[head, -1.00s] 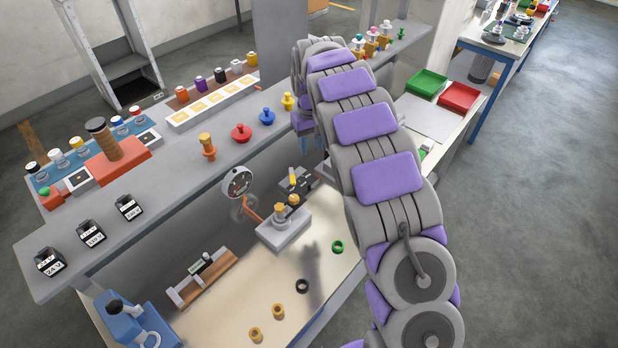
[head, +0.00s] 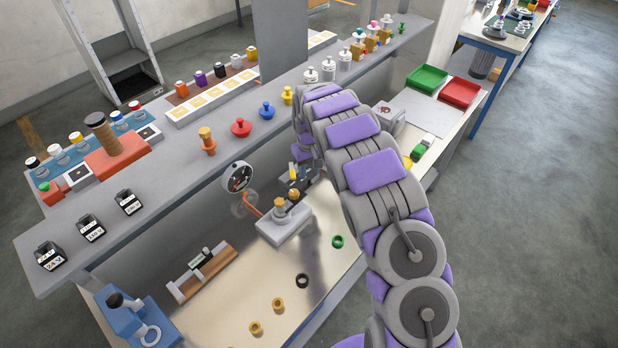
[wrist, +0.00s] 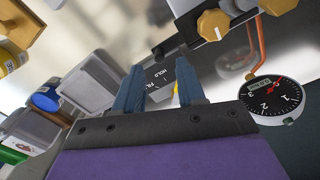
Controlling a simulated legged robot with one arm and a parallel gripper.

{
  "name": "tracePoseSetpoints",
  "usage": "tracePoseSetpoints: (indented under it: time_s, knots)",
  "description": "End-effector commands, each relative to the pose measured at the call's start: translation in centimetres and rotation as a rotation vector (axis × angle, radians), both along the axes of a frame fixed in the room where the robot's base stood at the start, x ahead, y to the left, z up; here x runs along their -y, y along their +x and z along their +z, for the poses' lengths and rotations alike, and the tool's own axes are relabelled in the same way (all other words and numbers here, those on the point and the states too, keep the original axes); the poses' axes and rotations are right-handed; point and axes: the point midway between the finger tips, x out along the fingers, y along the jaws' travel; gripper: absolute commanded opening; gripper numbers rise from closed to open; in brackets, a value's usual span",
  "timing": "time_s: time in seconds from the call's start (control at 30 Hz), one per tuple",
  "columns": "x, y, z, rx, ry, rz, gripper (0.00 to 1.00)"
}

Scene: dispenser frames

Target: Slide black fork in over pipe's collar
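My gripper (wrist: 157,68) shows in the wrist view with its two blue fingers apart, and nothing is clearly held. Between and beyond them is a dark plate (wrist: 158,76) lettered HOLD, with a grey piece and a bit of yellow near it. A dark bar runs from it to the upper right. I cannot tell which part is the black fork, or make out the pipe's collar. In the head view a dark fixture with a yellow part (head: 293,170) stands under the shelf, beside my arm. My gripper is mostly hidden there.
A dial gauge (head: 238,177) with an orange pipe (head: 252,205) stands close by; the gauge also shows in the wrist view (wrist: 277,97). A grey block (head: 284,227) with tan knobs is in front. The shelf (head: 180,185) overhangs. Loose rings lie on the bench.

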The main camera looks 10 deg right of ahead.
Motion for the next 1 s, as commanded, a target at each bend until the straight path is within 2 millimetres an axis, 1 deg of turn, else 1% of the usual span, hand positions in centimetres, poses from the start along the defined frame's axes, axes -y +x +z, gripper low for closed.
tracePoseSetpoints:
  time_s: [0.03,0.1,0.2,0.3,0.43,0.67,1.0]
  knots:
    - [0.0,-0.1,-0.9,-0.003,0.0,0.0,0.39]
    - [0.0,-0.1,-1.9,-0.003,-0.001,0.001,0.39]
    - [0.0,0.0,-3.1,-0.001,0.0,0.001,0.39]
    - [0.0,0.0,-3.8,0.0,-0.001,0.001,0.39]
    - [0.0,0.0,-4.2,0.0,-0.001,0.001,0.39]
    - [0.0,0.0,-4.1,0.0,-0.001,0.001,0.39]
    - [0.0,0.0,-4.1,0.0,-0.001,0.001,0.07]
